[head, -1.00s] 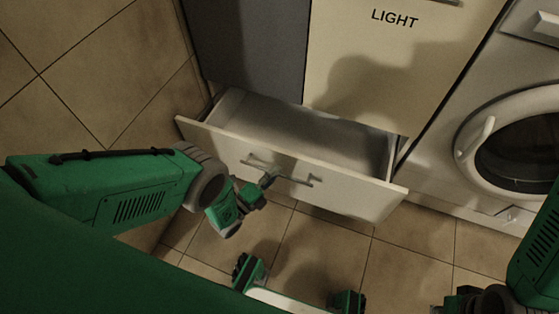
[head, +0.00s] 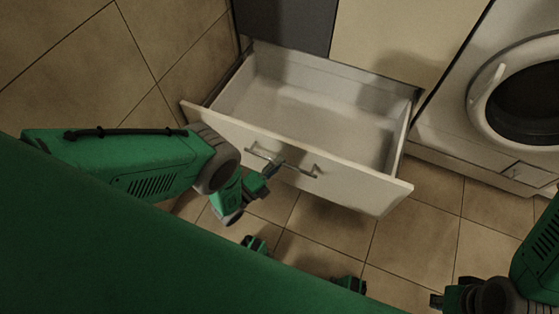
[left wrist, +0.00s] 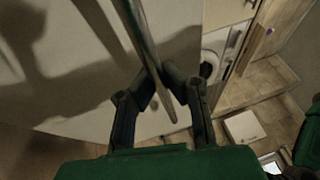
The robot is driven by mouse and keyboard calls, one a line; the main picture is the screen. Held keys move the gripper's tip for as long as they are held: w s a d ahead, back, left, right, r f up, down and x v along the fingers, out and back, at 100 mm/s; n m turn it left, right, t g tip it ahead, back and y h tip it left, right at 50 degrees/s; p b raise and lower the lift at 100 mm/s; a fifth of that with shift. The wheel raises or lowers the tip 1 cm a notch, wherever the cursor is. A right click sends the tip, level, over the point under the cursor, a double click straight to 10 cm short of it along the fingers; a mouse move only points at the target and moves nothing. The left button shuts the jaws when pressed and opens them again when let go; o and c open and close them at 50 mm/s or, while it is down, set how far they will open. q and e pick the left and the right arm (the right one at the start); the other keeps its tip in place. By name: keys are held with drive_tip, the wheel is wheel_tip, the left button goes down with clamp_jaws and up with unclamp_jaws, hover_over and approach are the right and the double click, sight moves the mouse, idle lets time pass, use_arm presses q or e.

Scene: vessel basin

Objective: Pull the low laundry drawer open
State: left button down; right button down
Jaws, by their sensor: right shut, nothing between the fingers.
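The low laundry drawer (head: 345,180) stands well out from its cabinet, and its pale inside looks empty. Its metal bar handle (head: 302,170) runs along the front panel. My left gripper (head: 268,172) is at the left part of this handle. In the left wrist view, the fingers of my left gripper (left wrist: 162,78) close around the handle bar (left wrist: 142,40), which passes between their tips. My right gripper (head: 440,299) is at the lower right, shut and empty, away from the drawer; its fingertips are small in view.
A dark grey panel (head: 285,22) and a cream panel (head: 400,38) stand above the drawer. A washing machine with a round door (head: 525,103) is to the right. A tiled wall (head: 75,80) is close on the left. The tiled floor (head: 415,235) in front is clear.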

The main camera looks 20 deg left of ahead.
use_arm(q)
drive_tip(key=shift+s+a+f, duration=0.1)
drive_tip(key=shift+a+f, duration=0.15)
drive_tip(key=shift+a, duration=0.05)
drive_tip(key=c, duration=1.6)
unclamp_jaws()
drive_tip(key=shift+d+r, duration=0.1)
drive_tip(key=shift+s, duration=0.2)
drive_tip(key=v, duration=1.1)
drive_tip(key=shift+s+a, duration=0.2)
